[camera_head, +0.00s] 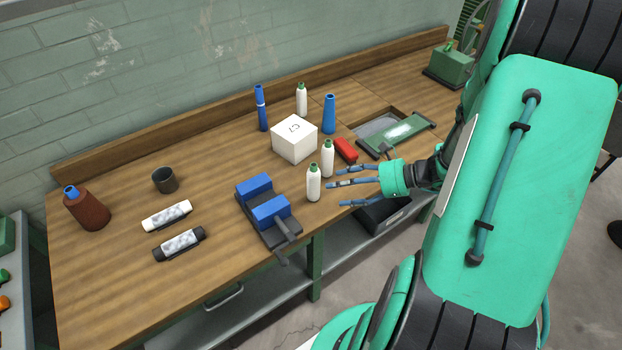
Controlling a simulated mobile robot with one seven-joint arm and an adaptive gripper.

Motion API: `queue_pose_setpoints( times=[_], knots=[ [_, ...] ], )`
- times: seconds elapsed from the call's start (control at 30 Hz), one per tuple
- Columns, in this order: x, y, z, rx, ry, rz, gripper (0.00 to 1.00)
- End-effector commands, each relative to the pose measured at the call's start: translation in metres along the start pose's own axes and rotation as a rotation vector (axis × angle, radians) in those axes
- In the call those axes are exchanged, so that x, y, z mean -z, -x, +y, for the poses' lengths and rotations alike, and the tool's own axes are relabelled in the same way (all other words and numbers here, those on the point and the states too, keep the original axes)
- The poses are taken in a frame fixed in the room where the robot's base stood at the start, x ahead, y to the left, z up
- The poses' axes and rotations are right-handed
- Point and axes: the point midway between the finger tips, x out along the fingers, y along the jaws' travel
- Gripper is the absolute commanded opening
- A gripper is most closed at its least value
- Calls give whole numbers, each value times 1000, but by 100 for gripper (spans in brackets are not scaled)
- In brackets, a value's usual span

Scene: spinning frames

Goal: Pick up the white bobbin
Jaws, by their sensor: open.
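Two upright white bobbins with green tops stand near my gripper. The front one (313,184) stands near the table's front edge, and the other (327,159) is just behind it to the right. A third similar white bobbin (302,100) stands at the back. I cannot tell which one the task means. My gripper (338,185) is open, with its blue-grey fingers spread and pointing left. It is just right of the front bobbin and appears empty. I cannot tell whether a finger touches a bobbin.
A blue-jawed vise (267,209) sits left of the front bobbin. A dark cup (165,180) and two lying rolls (167,217) are further left.

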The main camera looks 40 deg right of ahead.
Motion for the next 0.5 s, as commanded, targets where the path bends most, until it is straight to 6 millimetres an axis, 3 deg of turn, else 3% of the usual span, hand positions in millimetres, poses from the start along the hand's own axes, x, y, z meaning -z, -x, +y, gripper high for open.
queue_pose_setpoints(
  times=[0.2,0.5],
  knots=[
    [25,17,-17,102,-138,-62,71],
    [30,20,-20,123,-164,-75,71]
  ],
)
